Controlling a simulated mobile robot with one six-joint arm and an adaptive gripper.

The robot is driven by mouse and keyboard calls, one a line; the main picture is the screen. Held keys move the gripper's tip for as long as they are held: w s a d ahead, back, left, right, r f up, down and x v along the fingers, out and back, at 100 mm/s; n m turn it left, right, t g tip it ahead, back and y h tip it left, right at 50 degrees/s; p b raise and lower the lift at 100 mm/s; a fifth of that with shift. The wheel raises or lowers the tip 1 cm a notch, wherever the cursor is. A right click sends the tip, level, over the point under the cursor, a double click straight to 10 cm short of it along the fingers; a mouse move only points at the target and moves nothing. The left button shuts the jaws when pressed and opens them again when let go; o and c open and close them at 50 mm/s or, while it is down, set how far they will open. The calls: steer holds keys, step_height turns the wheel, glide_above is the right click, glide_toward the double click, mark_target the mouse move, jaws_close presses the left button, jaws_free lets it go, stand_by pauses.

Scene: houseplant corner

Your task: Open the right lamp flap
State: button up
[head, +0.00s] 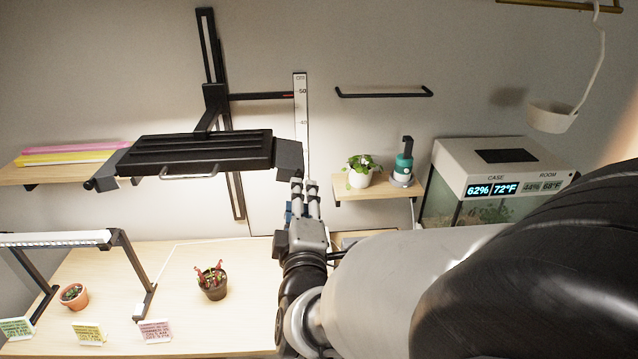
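The black lamp (200,152) hangs on a dark wall post, with a silver handle (192,173) along its front edge. Its right flap (289,157) is a dark grey plate at the lamp's right end, angled down. A left flap (103,170) shows at the other end. My gripper (304,183) points up just below the right flap, slightly to its right. Its two fingers stand close together with nothing seen between them. I cannot tell whether the fingertips touch the flap, or how far apart they are.
A ruler (300,110) stands behind the flap. A small shelf (375,188) to the right holds a potted plant (362,173) and a teal bottle (403,168). Below are the table (190,255), a red-tipped plant (211,281) and a light bar (55,238). A glass case (480,190) stands right.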

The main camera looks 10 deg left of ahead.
steer(key=v, duration=0.3)
steer(key=shift+s, duration=0.2)
steer(key=shift+w+d, duration=0.1)
steer(key=s+d+f+m+g+h+b, duration=0.1)
steer(key=s+d+f+m+g+h, duration=0.1)
steer(key=s+d+m+g, duration=0.4)
steer(key=s+d+f+m+g+h, duration=0.2)
steer(key=s+d+f+m+g, duration=0.3)
steer(key=s+d+m, duration=0.6)
steer(key=s+d+g, duration=0.2)
steer(key=s+d, duration=0.4)
steer(key=d, duration=0.1)
steer(key=shift+d+m+b, duration=0.25)
steer(key=shift+m+b, duration=0.1)
steer(key=shift+m, duration=0.05)
steer(key=shift+f, duration=0.1)
stand_by(0.4)
